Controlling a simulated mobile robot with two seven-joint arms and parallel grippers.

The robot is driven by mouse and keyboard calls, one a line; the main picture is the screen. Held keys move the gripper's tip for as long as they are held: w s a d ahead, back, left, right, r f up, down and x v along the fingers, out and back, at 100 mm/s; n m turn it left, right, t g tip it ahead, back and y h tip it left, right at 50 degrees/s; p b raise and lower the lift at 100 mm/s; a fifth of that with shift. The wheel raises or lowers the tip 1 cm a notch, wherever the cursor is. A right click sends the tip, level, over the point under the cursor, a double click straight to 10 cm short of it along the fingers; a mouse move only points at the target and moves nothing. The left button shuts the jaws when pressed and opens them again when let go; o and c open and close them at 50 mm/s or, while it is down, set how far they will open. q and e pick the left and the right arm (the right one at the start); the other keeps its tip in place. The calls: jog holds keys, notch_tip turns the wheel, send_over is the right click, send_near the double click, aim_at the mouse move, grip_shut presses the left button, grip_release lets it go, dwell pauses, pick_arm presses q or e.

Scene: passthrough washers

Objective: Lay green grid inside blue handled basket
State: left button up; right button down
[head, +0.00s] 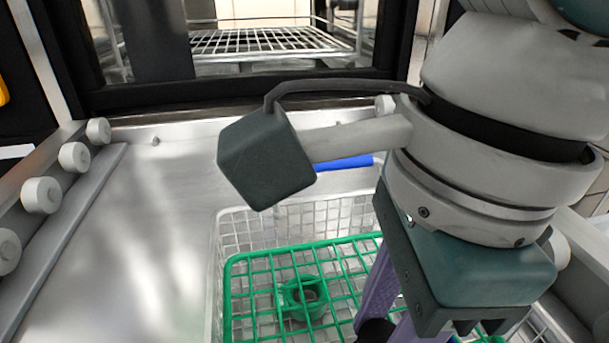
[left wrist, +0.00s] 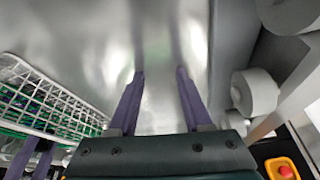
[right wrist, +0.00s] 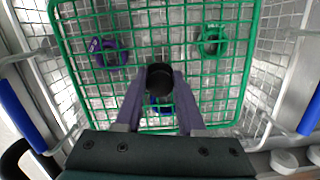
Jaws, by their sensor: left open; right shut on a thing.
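The green grid (head: 345,262) lies within the outline of the white wire basket (head: 285,213), which has blue handles (head: 343,163). In the right wrist view the grid (right wrist: 245,62) spans most of the basket, its left edge close to the side wall. My right gripper (right wrist: 160,88) is shut on the grid's black knob (right wrist: 160,76), near the middle of the grid. Whether the grid touches the things below cannot be told. Through its mesh show a green ring (right wrist: 211,40), a purple ring (right wrist: 108,52) and a blue piece. My left gripper (left wrist: 160,74) is open and empty over bare metal.
The metal counter (head: 130,230) is clear left of the basket. White rollers (head: 41,195) line its left side. Behind stands an open washer chamber with a wire rack (head: 270,42). A red button on a yellow box (left wrist: 282,169) is at the left wrist view's corner.

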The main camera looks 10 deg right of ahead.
pick_arm(q)
jog(key=shift+a+f, duration=0.1)
jog(key=shift+f, duration=0.25)
pick_arm(e)
jog(key=shift+c, duration=2.1)
grip_release()
jog(key=shift+f, duration=0.2)
pick_arm(q)
jog(key=shift+r, duration=0.2)
pick_arm(e)
jog(key=shift+r, duration=0.25)
pick_arm(q)
jog(key=r+p, duration=0.1)
jog(key=p, duration=0.2)
jog(key=shift+g, duration=0.3)
pick_arm(e)
jog(key=r, duration=0.2)
jog(key=w+r, duration=0.1)
jog(key=r, duration=0.1)
jog(key=shift+d, duration=0.35)
pick_arm(q)
notch_tip(320, 180, up, 7)
jog(key=p, duration=0.7)
jog(key=shift+s, duration=0.25)
pick_arm(e)
notch_tip(320, 180, up, 11)
jog(key=shift+s, duration=0.15)
